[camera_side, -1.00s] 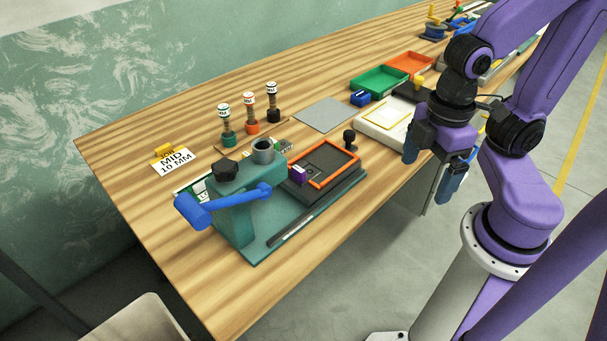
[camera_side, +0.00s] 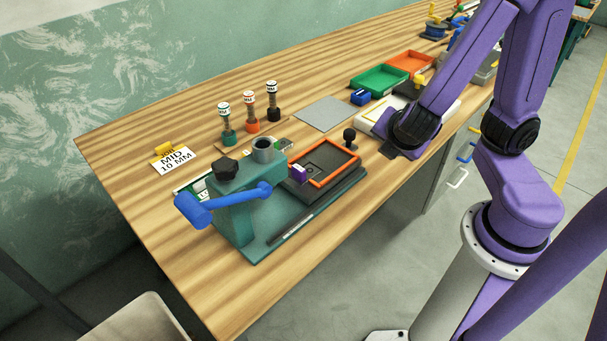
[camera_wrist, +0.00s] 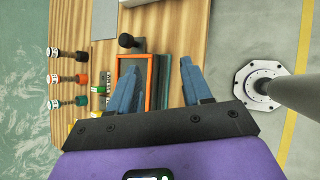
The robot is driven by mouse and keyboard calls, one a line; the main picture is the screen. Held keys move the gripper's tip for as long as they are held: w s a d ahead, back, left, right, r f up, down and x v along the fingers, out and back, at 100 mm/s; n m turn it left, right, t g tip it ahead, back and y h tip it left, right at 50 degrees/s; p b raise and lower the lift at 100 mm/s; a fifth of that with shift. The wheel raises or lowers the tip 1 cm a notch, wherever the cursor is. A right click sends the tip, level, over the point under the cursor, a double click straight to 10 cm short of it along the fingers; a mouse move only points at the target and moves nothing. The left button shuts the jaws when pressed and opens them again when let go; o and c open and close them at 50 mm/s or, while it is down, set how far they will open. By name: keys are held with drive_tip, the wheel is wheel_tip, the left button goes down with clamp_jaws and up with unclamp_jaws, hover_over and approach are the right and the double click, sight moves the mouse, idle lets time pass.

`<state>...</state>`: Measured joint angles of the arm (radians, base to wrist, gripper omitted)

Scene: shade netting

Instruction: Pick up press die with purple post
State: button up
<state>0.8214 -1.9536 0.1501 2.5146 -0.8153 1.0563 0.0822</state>
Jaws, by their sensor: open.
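Three press dies stand upright in a row at the back of the bench: a green-based one (camera_side: 226,124), an orange-based one (camera_side: 250,113) and a black-based one (camera_side: 272,102). Each has a labelled white top and a brownish post; I cannot make out a purple post on any. They also show at the left of the wrist view: black (camera_wrist: 67,53), orange (camera_wrist: 67,79), green (camera_wrist: 67,103). My gripper (camera_wrist: 158,68) is open and empty, its two blue fingers spread over the orange-framed fixture, well right of the dies. In the side view my arm hides most of it.
A teal press (camera_side: 238,205) with a blue handle stands in front of the dies. Beside it are an orange-framed fixture (camera_side: 337,172), a small purple block (camera_side: 299,173) and a black knob (camera_side: 349,135). A job card (camera_side: 173,160) reads "MID 10 MM". A grey sheet (camera_side: 324,114) lies right of the dies.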

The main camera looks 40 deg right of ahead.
drive_tip(key=w+n+t, duration=0.3)
drive_tip(key=w+n, duration=0.1)
drive_tip(key=n+t+y, duration=0.5)
drive_tip(key=n+y, duration=0.2)
drive_tip(key=n, duration=0.6)
approach(301, 170)
drive_tip(key=x, duration=0.3)
drive_tip(key=shift+w+d, duration=0.1)
drive_tip(key=shift+w, duration=0.25)
drive_tip(key=x, duration=0.7)
drive_tip(key=shift+w+f, duration=0.1)
drive_tip(key=shift+f, duration=0.05)
clamp_jaws()
